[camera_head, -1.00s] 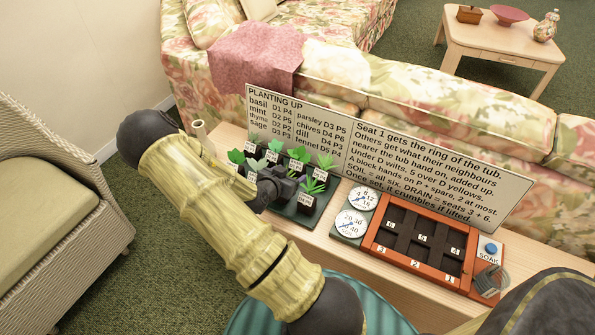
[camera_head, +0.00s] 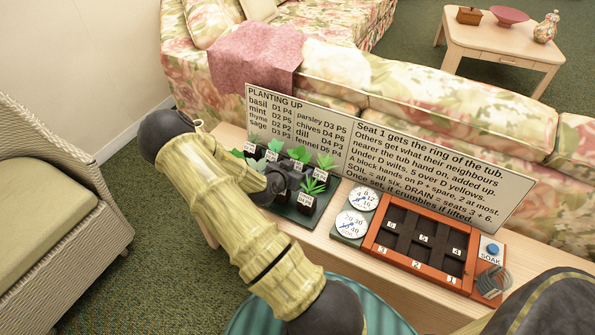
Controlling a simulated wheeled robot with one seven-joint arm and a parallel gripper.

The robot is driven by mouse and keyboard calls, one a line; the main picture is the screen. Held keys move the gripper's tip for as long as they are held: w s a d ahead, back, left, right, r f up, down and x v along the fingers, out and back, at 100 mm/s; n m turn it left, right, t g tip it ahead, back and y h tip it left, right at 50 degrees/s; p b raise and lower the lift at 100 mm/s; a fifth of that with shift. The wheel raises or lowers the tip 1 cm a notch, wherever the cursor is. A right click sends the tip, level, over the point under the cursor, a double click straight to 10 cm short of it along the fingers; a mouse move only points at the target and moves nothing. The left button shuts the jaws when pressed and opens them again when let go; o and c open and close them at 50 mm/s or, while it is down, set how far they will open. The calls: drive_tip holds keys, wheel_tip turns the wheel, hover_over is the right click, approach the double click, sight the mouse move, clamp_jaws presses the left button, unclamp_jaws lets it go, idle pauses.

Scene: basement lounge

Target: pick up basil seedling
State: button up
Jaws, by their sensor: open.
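Several small green seedlings in dark blocks with white labels stand on a dark green tray (camera_head: 300,217) on the narrow console table. The labels are too small to read, so I cannot tell which seedling is basil. Leafy ones show at the back left, such as one seedling (camera_head: 275,147), and a spiky one (camera_head: 313,186) stands at the front right. My gripper (camera_head: 290,180) is dark, open, and low over the middle of the tray among the seedlings. My arm hides the tray's left and front-left part. No seedling is visibly lifted.
An orange-red planter (camera_head: 378,243) with dark numbered seats stands right of two white dials (camera_head: 351,224). A blue SOAK button (camera_head: 491,248) is at its right. A text board (camera_head: 430,170) rises behind, before the floral sofa (camera_head: 440,100). A wicker chair (camera_head: 60,220) is at left.

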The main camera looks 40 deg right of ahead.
drive_tip(key=c, duration=1.1)
wheel_tip(320, 180, up, 10)
drive_tip(key=shift+p, duration=1.1)
